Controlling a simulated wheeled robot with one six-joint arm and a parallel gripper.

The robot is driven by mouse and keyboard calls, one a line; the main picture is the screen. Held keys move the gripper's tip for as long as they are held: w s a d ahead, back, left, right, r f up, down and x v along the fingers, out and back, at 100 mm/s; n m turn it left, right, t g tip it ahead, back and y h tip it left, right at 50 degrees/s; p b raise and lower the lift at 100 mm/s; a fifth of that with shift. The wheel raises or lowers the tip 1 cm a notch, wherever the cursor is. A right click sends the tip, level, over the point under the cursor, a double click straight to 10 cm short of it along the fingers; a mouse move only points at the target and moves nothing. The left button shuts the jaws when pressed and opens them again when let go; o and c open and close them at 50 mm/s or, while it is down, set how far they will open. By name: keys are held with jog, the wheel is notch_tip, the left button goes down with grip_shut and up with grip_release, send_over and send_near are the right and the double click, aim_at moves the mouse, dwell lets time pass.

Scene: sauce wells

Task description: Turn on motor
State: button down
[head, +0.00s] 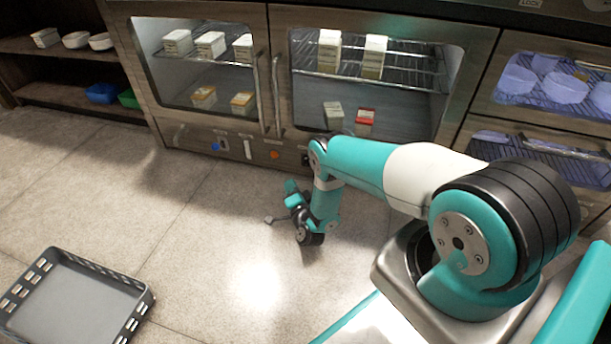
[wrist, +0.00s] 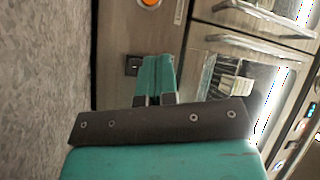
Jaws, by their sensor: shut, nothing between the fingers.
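My gripper (head: 290,186) is low over the floor in front of the cabinet's bottom panel. Its teal fingers (wrist: 158,78) are shut together and empty in the wrist view. The panel carries a blue button (head: 215,147), a white switch (head: 247,149) and an orange round button (head: 275,155). The orange button (wrist: 151,3) also shows at the top edge of the wrist view. A small dark switch or socket (wrist: 132,65) on the panel appears just left of my fingertips there. I cannot tell whether they touch, or which control belongs to the motor.
Glass-door cabinets (head: 365,75) hold several boxes on racks. Drawers with purple bowls (head: 562,88) are at the right. A grey crate (head: 75,300) lies on the floor at the lower left. A shelf (head: 60,90) with trays stands at the far left. The floor between is clear.

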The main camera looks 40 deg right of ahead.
jog(key=shift+s+d+f, duration=0.15)
jog(key=shift+s+f, duration=0.15)
jog(key=shift+f, duration=0.1)
jog(key=shift+w+d+f+b, duration=0.15)
jog(key=shift+w+d+b, duration=0.35)
jog(key=shift+w+d, duration=0.55)
jog(key=shift+w+d+f+b, duration=0.2)
jog(key=shift+w+d+b, duration=0.4)
jog(key=shift+d, duration=0.65)
jog(key=shift+w+d+f+b, duration=0.15)
jog(key=shift+w+d+b, duration=0.2)
jog(key=shift+w+d, duration=0.75)
jog(key=shift+d, duration=0.15)
jog(key=shift+w+d, duration=0.2)
jog(key=shift+w, duration=0.05)
jog(key=shift+w+d+f, duration=0.1)
jog(key=shift+w+d, duration=0.05)
jog(key=shift+d, duration=0.1)
dwell(0.4)
jog(key=shift+s+a, duration=0.45)
jog(key=shift+a, duration=0.15)
